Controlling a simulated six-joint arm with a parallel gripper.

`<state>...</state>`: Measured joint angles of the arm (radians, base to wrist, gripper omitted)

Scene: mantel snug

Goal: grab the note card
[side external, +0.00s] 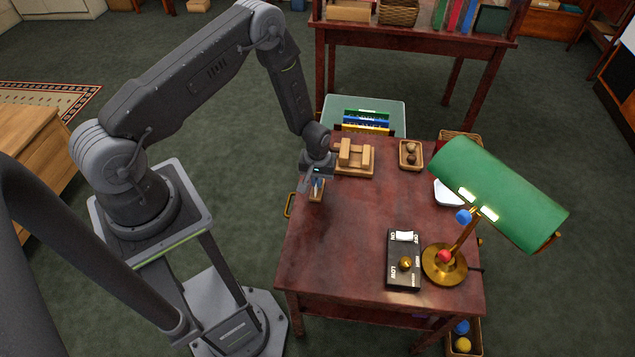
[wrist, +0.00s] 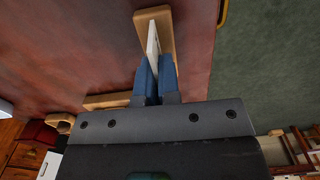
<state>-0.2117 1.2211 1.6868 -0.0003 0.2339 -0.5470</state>
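The note card (wrist: 153,38) is a thin white card standing on edge in a slot of a small wooden holder (wrist: 166,22). In the side view the holder (side external: 316,196) is at the left edge of the red-brown desk, and the card is mostly hidden by my gripper. My gripper (wrist: 157,62) has blue fingers, one on each side of the card's near part. They look closed together on it, with the card still at the holder. My gripper (side external: 317,184) points down over the holder in the side view.
The desk (side external: 345,245) also bears a wooden block stand (side external: 354,158), a small tray (side external: 411,155), a black switch box (side external: 404,262) and a green-shaded lamp (side external: 498,190). A file rack (side external: 364,117) stands behind. The desk's middle is clear.

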